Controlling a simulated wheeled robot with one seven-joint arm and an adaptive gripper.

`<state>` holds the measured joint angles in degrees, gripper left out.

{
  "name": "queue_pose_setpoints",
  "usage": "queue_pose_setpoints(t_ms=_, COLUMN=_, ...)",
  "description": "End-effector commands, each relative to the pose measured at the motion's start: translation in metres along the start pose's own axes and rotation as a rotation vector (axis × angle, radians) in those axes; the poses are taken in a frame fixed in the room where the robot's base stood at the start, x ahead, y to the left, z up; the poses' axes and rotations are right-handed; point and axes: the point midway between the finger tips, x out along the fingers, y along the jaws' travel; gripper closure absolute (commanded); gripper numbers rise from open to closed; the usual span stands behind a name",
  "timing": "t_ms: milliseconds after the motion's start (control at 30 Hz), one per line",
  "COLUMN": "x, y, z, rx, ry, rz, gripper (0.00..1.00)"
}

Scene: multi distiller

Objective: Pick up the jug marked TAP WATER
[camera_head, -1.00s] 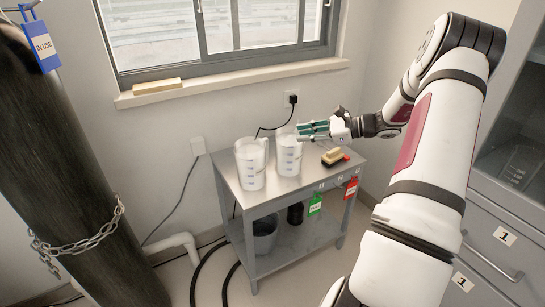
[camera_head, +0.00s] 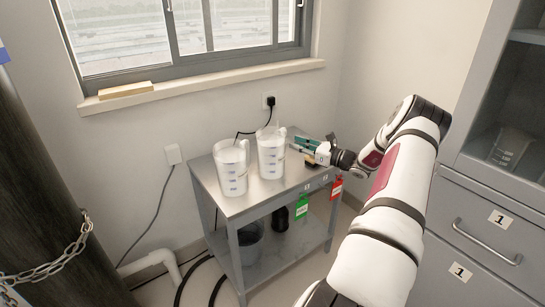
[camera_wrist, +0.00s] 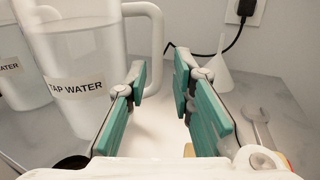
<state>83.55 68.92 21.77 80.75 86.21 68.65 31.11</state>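The jug marked TAP WATER (camera_wrist: 85,85) is clear with a white handle (camera_wrist: 158,45), left of centre in the wrist view.
A second jug (camera_head: 231,172), its label ending in WATER, stands left on the metal cart (camera_head: 240,203). A white funnel (camera_wrist: 221,70) and a wrench (camera_wrist: 260,125) lie to the right in the wrist view. A wall and socket (camera_head: 269,101) are behind.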

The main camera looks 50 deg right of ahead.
Motion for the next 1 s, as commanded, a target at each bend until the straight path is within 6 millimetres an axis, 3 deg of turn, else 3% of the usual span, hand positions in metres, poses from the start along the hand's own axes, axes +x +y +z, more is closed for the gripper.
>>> queue_pose_setpoints(t_ms=267, x=0.016, y=0.001, z=0.0, rx=0.0, ry=0.0, rz=0.001, gripper=0.78)
queue_pose_setpoints(t_ms=600, x=0.059, y=0.004, z=0.001, rx=0.0, ry=0.001, rz=0.0, gripper=0.78)
queue_pose_setpoints(t_ms=833, x=0.062, y=0.003, z=0.002, rx=0.0, ry=0.001, rz=0.0, gripper=0.78)
queue_pose_setpoints(t_ms=933, x=0.061, y=0.003, z=0.002, rx=0.0, ry=0.001, rz=0.0, gripper=0.98)
queue_pose_setpoints(t_ms=1000, x=0.061, y=0.003, z=0.002, rx=0.0, ry=0.001, rz=0.0, gripper=1.0)
